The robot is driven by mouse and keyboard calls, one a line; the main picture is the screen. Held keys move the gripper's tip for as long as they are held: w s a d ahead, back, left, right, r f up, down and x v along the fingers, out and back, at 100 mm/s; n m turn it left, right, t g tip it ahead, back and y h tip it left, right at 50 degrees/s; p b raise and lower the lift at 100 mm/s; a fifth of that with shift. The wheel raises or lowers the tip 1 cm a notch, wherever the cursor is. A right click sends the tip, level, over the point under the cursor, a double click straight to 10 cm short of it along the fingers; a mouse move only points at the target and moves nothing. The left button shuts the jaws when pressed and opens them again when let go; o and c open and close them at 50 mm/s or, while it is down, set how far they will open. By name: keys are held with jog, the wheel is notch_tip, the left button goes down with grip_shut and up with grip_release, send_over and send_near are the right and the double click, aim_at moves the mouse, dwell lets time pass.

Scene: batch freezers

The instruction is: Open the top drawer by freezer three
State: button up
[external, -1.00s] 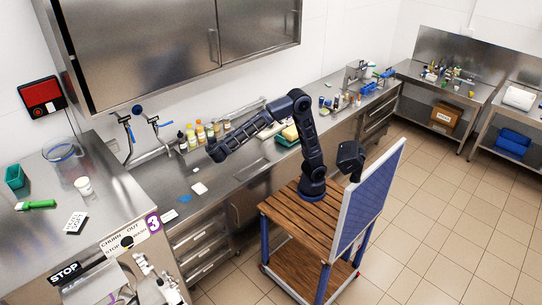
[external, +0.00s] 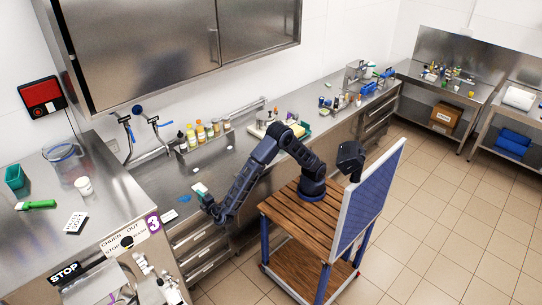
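Freezer three (external: 130,255) stands at the lower left and bears a purple "3" label (external: 153,222). Beside it, under the steel counter, is a stack of drawers with bar handles. The top drawer (external: 190,238) sits just below the counter edge and looks closed. My gripper (external: 217,217) is at the counter's front edge, close to the right end of the top drawer. Its fingers are dark and small here, so I cannot tell whether they are open or touching the drawer. The arm covers part of the cabinet front right of the drawers.
The counter (external: 165,185) holds a white block (external: 200,189), a blue piece (external: 184,199) and a rack of bottles (external: 205,134). My wooden-topped cart stands close to the counter front. The tiled floor (external: 420,225) to the right is clear.

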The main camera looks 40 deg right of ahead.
send_near(201, 231)
jog(key=w, duration=1)
jog(key=shift+w+f, duration=0.2)
jog(key=shift+w, duration=0.1)
grip_shut()
